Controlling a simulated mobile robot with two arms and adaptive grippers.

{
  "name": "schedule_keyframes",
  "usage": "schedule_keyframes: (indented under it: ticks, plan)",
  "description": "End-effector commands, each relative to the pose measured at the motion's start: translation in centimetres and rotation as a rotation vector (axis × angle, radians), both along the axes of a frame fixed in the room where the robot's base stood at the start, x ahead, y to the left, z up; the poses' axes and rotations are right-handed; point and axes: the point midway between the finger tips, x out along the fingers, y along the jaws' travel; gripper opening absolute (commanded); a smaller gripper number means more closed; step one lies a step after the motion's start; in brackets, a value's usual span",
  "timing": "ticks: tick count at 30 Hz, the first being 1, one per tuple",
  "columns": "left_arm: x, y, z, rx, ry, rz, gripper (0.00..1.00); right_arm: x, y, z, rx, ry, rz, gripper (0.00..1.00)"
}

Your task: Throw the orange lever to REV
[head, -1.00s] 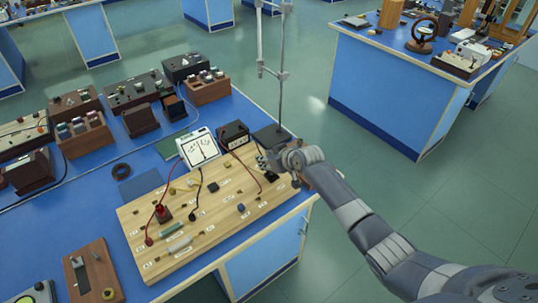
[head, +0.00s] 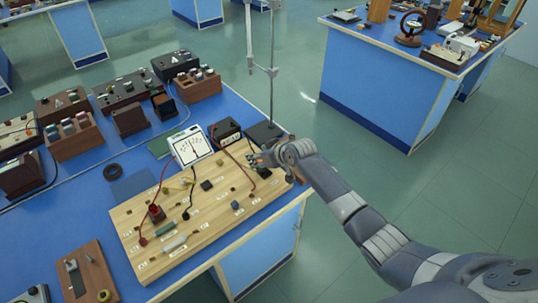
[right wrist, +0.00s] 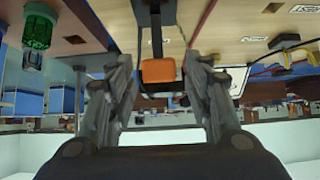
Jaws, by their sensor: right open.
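The orange lever handle (right wrist: 161,71) shows in the right wrist view, at the end of a dark shaft that comes from the wooden board (right wrist: 228,52). My right gripper (right wrist: 161,62) is open, with one finger on each side of the handle and gaps between. In the head view my right gripper (head: 264,158) is at the far right part of the wooden board (head: 215,225), and it mostly hides the lever there. I cannot read a REV mark in either view. My left gripper is not in view.
A white meter (head: 190,147) and a black box (head: 226,132) stand behind the board. A metal stand (head: 272,95) rises close to my right gripper. Red and black wires and small parts cover the board. Open floor lies right of the bench.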

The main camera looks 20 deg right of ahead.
Motion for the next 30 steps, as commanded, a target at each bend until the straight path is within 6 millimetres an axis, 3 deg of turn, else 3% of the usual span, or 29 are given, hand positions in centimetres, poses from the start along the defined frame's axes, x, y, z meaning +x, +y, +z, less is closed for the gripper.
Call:
schedule_keyframes:
  ticks: [18,30]
  plan:
    - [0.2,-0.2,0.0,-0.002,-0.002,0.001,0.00,-6.5,-2.4,6.1,-0.002,-0.001,0.001,0.47]
    - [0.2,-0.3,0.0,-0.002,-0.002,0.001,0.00,-7.8,-2.8,7.4,0.000,0.001,0.000,0.47]
